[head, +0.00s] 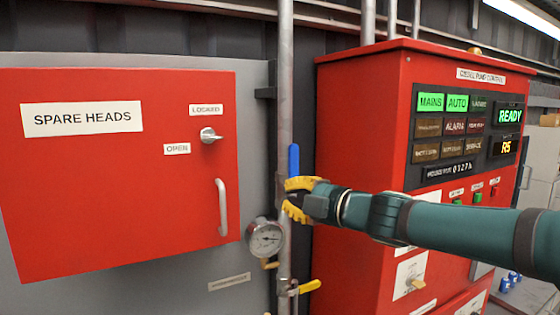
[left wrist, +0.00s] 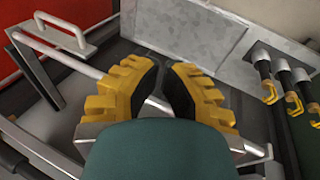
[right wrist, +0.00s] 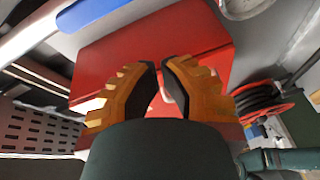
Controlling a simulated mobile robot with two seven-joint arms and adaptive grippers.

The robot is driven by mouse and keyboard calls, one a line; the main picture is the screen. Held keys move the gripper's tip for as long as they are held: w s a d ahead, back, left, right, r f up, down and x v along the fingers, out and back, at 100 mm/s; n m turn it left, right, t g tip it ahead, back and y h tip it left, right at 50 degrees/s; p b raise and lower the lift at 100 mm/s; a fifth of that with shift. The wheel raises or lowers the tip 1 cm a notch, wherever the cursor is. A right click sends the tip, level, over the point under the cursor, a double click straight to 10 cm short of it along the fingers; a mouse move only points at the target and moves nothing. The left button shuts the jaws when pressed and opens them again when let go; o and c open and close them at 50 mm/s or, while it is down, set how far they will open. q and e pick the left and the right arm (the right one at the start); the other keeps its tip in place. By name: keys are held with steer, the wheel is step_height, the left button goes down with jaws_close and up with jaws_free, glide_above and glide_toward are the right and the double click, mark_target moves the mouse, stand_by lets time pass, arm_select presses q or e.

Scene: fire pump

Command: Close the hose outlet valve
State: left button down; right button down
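A blue lever handle (head: 293,161) stands upright against the vertical grey pipe (head: 286,95). A yellow lever (head: 309,286) sits lower on the same pipe, slanting up to the right. No label shows which one is the hose outlet valve. My right gripper (head: 292,198) is open at the pipe, just below the visible part of the blue lever; its yellow fingers cover what is behind. I cannot tell whether it touches. In the right wrist view my gripper (right wrist: 160,68) has nothing between its fingers. My left gripper (left wrist: 167,68) is open and empty, away from the pipe.
A round pressure gauge (head: 265,238) is just below left of my right gripper. The red spare heads cabinet (head: 120,190) is at left. The red pump control cabinet (head: 355,160) stands close at right behind my arm. Several yellow-tipped hooks or nozzles (left wrist: 268,90) show in the left wrist view.

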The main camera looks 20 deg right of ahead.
mark_target(293, 172)
step_height(293, 172, up, 6)
steer(key=s+d+n, duration=0.1)
steer(key=s+n, duration=0.1)
steer(key=shift+s+t, duration=0.3)
steer(key=shift+s, duration=0.1)
steer(key=shift+d+f, duration=0.1)
steer(key=w, duration=0.6)
steer(key=w+a, duration=0.1)
steer(key=w, duration=0.2)
steer(key=shift+w, duration=0.25)
steer(key=shift+d, duration=0.4)
